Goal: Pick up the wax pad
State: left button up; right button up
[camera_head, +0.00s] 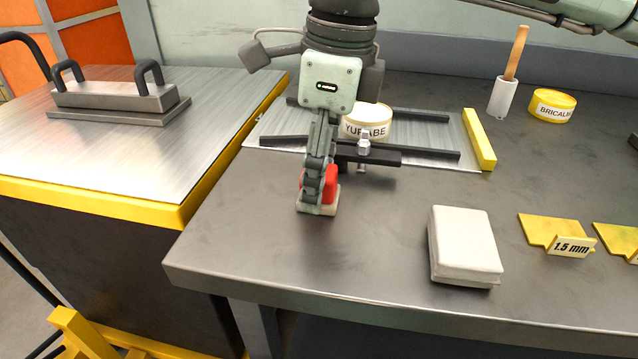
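A small pad with a red top (332,183) and a cream base rests on the grey bench near its front left; I take it to be the wax pad. My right gripper (318,185) points straight down over it, and its near finger covers part of the pad. The far finger is hidden, so I cannot tell whether the gripper is gripping the pad. The arm seems to come in from the upper right. My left gripper is not in view.
Behind the gripper are a YURABE tin (367,121), dark rails (430,153) and a yellow bar (479,139). A white block (464,246) and yellow 1.5 mm gauge (546,230) lie right. A handled metal block (115,98) sits on the left table. The bench's front left is clear.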

jog(key=shift+c, duration=0.5)
jog(key=c, duration=1.2)
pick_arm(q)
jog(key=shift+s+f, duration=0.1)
pick_arm(e)
jog(key=shift+r, duration=0.55)
jog(key=r, duration=0.2)
jog(key=a+r, duration=0.1)
jog(key=shift+a+r+b, duration=0.15)
jog(key=shift+r+b, duration=0.15)
jog(key=shift+r, duration=0.05)
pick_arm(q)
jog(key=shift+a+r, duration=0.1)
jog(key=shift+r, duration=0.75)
pick_arm(e)
jog(key=a+r, duration=0.2)
jog(key=a, duration=0.1)
jog(key=a+r, duration=0.2)
jog(key=a, duration=0.2)
jog(key=a+r, duration=0.2)
jog(key=a, duration=0.1)
jog(key=shift+w+a+r, duration=0.1)
jog(key=shift+w+a, duration=0.1)
jog(key=shift+w, duration=0.05)
